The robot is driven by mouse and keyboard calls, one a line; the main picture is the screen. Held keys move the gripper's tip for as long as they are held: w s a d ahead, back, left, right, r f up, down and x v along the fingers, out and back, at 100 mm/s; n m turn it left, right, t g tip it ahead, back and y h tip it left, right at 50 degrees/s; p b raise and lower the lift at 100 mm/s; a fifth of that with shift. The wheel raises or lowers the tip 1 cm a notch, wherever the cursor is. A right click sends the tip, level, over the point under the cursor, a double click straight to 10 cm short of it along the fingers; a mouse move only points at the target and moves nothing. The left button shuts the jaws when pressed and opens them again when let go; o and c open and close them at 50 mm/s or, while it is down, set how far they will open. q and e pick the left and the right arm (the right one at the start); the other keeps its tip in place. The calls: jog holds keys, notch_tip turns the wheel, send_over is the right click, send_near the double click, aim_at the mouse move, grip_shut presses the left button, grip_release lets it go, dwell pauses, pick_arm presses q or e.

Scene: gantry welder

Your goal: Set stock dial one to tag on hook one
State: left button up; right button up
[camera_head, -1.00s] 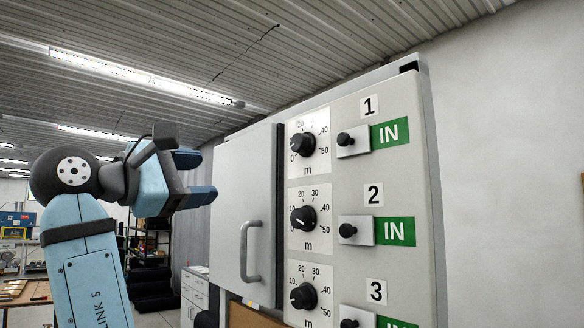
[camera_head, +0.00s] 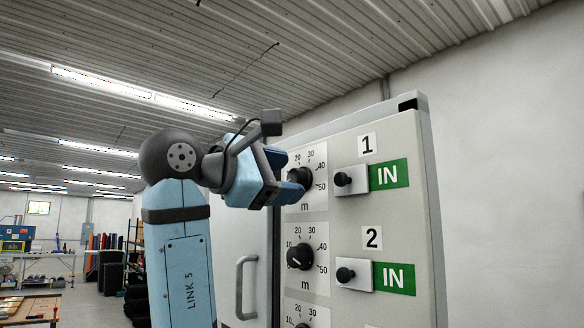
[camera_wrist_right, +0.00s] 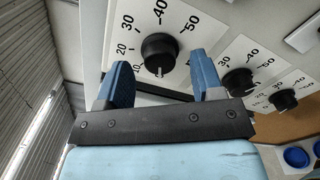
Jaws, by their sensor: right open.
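Stock dial one (camera_head: 301,179) is the black knob on the top white scale plate, beside the number 1 (camera_head: 367,145). In the head view my right gripper (camera_head: 297,187) is at its left and hides part of it. In the right wrist view the knob (camera_wrist_right: 159,50) is just beyond the open fingertips of my gripper (camera_wrist_right: 161,75), roughly between them. I cannot tell if they touch it. A small pale mark shows at the knob's lower edge there. My left gripper is not in view. No tag or hook shows.
Dial two (camera_head: 300,256) is below dial one. Small black knobs (camera_head: 343,179) stick out beside the green IN labels (camera_head: 388,174). The cabinet door handle (camera_head: 246,287) projects at lower left. The wrist view shows further dials at right (camera_wrist_right: 283,99).

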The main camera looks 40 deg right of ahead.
jog(key=shift+s+d, duration=0.1)
jog(key=shift+d, duration=0.7)
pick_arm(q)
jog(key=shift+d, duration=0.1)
pick_arm(e)
jog(key=shift+d, duration=0.25)
jog(key=c, duration=0.3)
jog(key=shift+a, duration=0.1)
jog(key=c, duration=0.6)
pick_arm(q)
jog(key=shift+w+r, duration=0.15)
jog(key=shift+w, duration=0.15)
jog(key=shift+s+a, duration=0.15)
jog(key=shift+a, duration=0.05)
